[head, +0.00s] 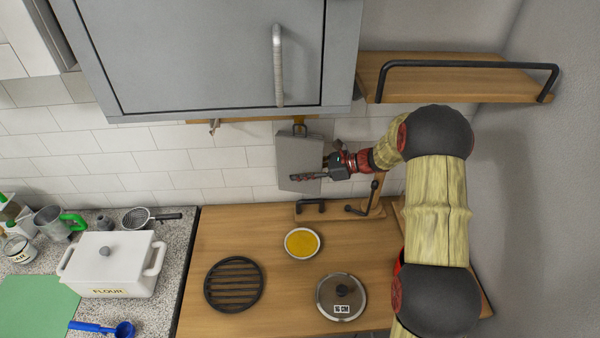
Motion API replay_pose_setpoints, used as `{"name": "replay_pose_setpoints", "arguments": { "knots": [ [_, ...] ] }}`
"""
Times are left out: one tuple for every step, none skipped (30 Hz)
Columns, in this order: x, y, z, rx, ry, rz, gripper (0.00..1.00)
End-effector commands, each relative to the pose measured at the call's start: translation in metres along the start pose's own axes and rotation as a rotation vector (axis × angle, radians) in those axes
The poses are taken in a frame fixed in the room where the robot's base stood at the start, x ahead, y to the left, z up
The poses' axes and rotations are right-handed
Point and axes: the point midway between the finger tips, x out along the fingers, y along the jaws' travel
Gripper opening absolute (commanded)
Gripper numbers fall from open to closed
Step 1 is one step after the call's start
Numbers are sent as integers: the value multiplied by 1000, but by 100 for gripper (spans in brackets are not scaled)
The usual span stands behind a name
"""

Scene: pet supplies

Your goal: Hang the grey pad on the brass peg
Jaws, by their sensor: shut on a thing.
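The grey pad (299,158) is a flat, roughly square sheet upright near the tiled wall, below the grey cabinet. A dark loop shows at its top edge. My gripper (318,167) reaches in from the right and is shut on the pad's right side.
Another peg (214,126) sticks out further left on the rail. The cabinet (205,55) overhangs the rail closely. A wooden shelf with a black bar (455,80) is at right.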

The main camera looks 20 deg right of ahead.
Motion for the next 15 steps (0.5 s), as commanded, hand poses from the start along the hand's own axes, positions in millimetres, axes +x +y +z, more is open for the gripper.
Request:
{"name": "replay_pose_setpoints", "arguments": {
  "knots": [
    [0,0,1,-1,-1,0,0],
    [0,0,1,-1,0,0,0],
    [0,0,1,-1,0,0,0],
    [0,0,1,-1,0,0,0],
    [0,0,1,-1,-1,0,0],
    [0,0,1,-1,0,0,0],
    [0,0,1,-1,0,0,0],
    [0,0,1,-1,0,0,0],
    [0,0,1,-1,-1,0,0],
    [0,0,1,-1,-1,0,0],
    [0,0,1,-1,-1,0,26],
    [0,0,1,-1,0,0,28],
    [0,0,1,-1,0,0,30],
    [0,0,1,-1,0,0,32],
    [0,0,0,-1,0,0,34]
  ]
}}
